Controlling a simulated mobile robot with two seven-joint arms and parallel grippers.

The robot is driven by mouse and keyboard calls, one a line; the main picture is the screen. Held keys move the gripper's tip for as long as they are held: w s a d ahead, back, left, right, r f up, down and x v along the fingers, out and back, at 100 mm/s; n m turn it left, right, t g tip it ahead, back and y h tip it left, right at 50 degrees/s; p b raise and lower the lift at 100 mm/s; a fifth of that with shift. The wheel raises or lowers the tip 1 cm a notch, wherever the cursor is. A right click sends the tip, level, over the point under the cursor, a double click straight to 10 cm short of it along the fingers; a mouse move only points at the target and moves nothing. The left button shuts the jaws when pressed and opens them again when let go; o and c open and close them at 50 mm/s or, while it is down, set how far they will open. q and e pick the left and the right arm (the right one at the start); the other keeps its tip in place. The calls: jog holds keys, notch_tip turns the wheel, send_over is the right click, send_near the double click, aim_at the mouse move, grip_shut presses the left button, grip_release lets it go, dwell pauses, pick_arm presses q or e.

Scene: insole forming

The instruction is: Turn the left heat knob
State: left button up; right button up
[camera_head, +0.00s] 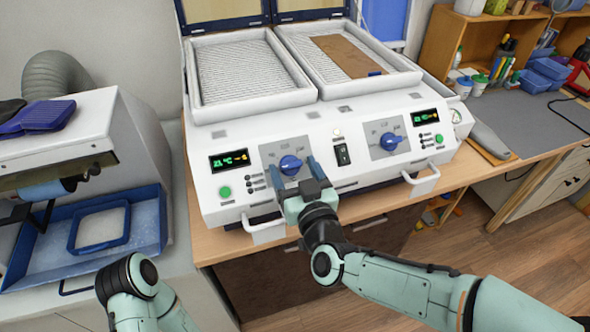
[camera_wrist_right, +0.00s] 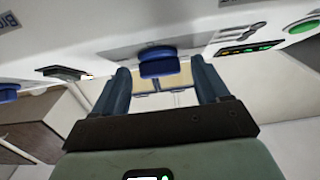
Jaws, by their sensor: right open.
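The left heat knob (camera_head: 291,165) is a blue round knob on the grey left panel of the white machine's sloping front. My right gripper (camera_head: 294,174) is open in front of it, with one finger on each side of the knob in the head view. In the right wrist view, the knob (camera_wrist_right: 158,62) appears between and just beyond the open fingers (camera_wrist_right: 162,85), with no visible contact. My left arm shows at the lower left of the head view, but its gripper cannot be seen.
The right heat knob (camera_head: 391,141) is across the black rocker switch (camera_head: 342,155). White handles (camera_head: 422,181) stick out from the machine's front. Two white-framed beds lie above, the right one holding a brown board (camera_head: 347,56). A blue tray (camera_head: 146,226) lies at left.

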jog(key=c, duration=1.1)
jog(key=shift+o, duration=0.2)
jog(key=shift+a+m+h, duration=0.1)
jog(key=shift+m+h, duration=0.2)
jog(key=shift+s+a+m+h, duration=0.1)
jog(key=shift+a+m+h, duration=0.05)
jog(key=shift+m+h, duration=0.95)
jog(key=m+h, duration=0.1)
jog(key=m, duration=0.1)
jog(key=shift+a+m+h, duration=0.15)
jog(key=shift+m+h, duration=0.15)
jog(key=m+h, duration=0.2)
jog(key=m, duration=0.1)
jog(key=shift+a+r+h, duration=0.1)
jog(key=shift+a+h, duration=0.05)
jog(key=shift+h, duration=0.15)
jog(key=shift+a+m+g+h+p, duration=0.1)
jog(key=shift+m+g+h+p, duration=0.4)
jog(key=shift+m+h, duration=0.85)
jog(key=shift+m, duration=0.55)
